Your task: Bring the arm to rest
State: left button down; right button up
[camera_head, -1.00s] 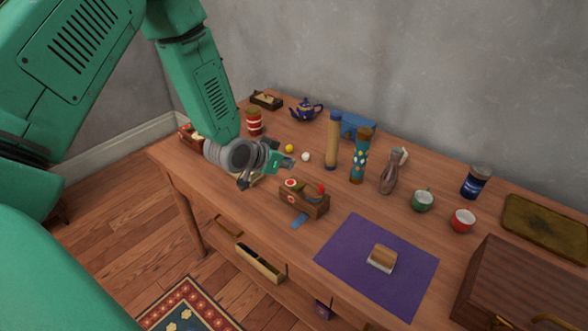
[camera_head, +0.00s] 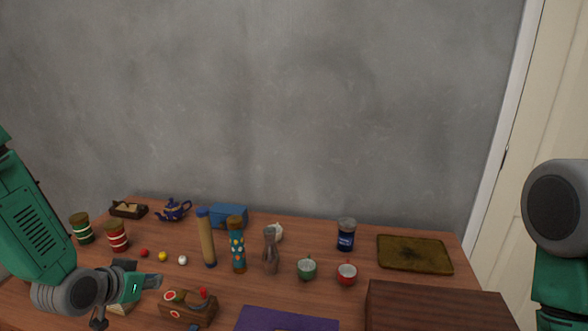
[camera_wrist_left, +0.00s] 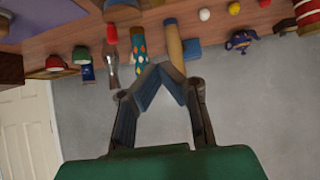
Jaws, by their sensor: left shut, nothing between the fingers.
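My left gripper (camera_head: 126,297) is at the lower left of the head view, above the left front part of the wooden table (camera_head: 370,262). Its fingers meet at the tips in the left wrist view (camera_wrist_left: 160,72), with nothing between them. The left arm comes in from the left edge. My right arm (camera_head: 560,240) shows at the right edge, but its gripper is out of view.
Near the left gripper are a wooden caddy (camera_head: 188,308), red-striped jar (camera_head: 117,236) and small balls (camera_head: 163,256). Tall bottles (camera_head: 207,240), cups (camera_head: 347,273), a teapot (camera_head: 173,209) and a tray (camera_head: 414,254) stand behind. A brown box (camera_head: 440,305) is at front right.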

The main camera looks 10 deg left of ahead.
pick_arm(q)
jog(key=s+d+f+g+b, duration=0.1)
jog(key=s+d+f+g, duration=0.2)
jog(key=s+f, duration=0.5)
jog(key=s+d+f+g+b, duration=0.2)
jog(key=s+d+f+g, duration=0.15)
jog(key=s+f, duration=0.45)
jog(key=s+d+f+g, duration=0.1)
jog(key=s+f, duration=0.1)
jog(key=s, duration=0.5)
jog(key=s+d+f+n+g+y+b, duration=0.1)
jog(key=s+f+g, duration=0.1)
jog(key=s, duration=0.6)
jog(key=shift+s+d+f, duration=0.3)
jog(key=shift+d+f, duration=0.05)
jog(key=shift+f, duration=0.25)
